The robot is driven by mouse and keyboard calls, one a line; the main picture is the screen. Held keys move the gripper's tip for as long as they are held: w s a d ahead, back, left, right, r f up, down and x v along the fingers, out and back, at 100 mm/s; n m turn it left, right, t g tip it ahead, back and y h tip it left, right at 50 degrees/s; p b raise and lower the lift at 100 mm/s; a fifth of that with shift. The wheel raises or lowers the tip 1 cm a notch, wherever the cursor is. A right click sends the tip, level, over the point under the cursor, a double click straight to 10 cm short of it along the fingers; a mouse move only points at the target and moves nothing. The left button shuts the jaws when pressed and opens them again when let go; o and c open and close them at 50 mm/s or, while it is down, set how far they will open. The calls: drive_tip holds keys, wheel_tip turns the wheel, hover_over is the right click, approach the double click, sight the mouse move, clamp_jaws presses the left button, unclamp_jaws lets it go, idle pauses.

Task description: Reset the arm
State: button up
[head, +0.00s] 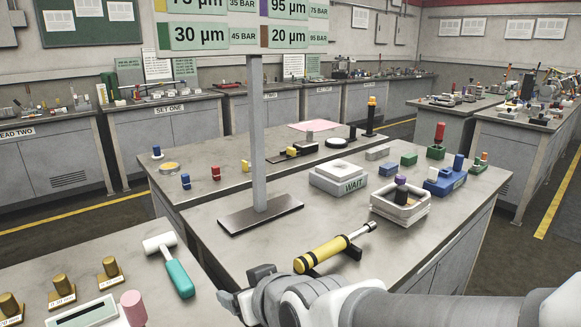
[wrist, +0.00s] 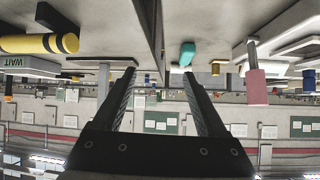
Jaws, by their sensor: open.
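My arm (head: 400,308) reaches in from the lower right of the head view, low in front of the near bench. Its end, my gripper (wrist: 158,74), shows in the wrist view with two dark fingers spread apart and nothing between them. In the head view the wrist end sits at the bottom, near the gap between the near bench and the left bench; the fingers are not clear there. The wrist view is upside down and looks level across the room.
A yellow-and-black torque tool (head: 322,254) lies on the near bench just beyond my arm. A teal-handled mallet (head: 179,277) lies on the left bench. A sign post (head: 257,140) on a dark base, a WAIT box (head: 339,178) and a white tray (head: 400,212) stand farther back.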

drive_tip(key=s+d+r+m+g+h, duration=0.1)
drive_tip(key=s+d+m+g+h, duration=0.3)
drive_tip(key=d, duration=0.7)
drive_tip(key=s+d+r+m+t+h, duration=0.1)
drive_tip(key=s+d+m+h, duration=0.2)
drive_tip(key=s+d, duration=0.65)
drive_tip(key=w+d+r+p, duration=0.1)
drive_tip(key=w+r+p, duration=0.2)
drive_tip(key=r+p, duration=1.5)
drive_tip(key=shift+d+n+y, duration=0.3)
drive_tip(key=shift+d, duration=0.05)
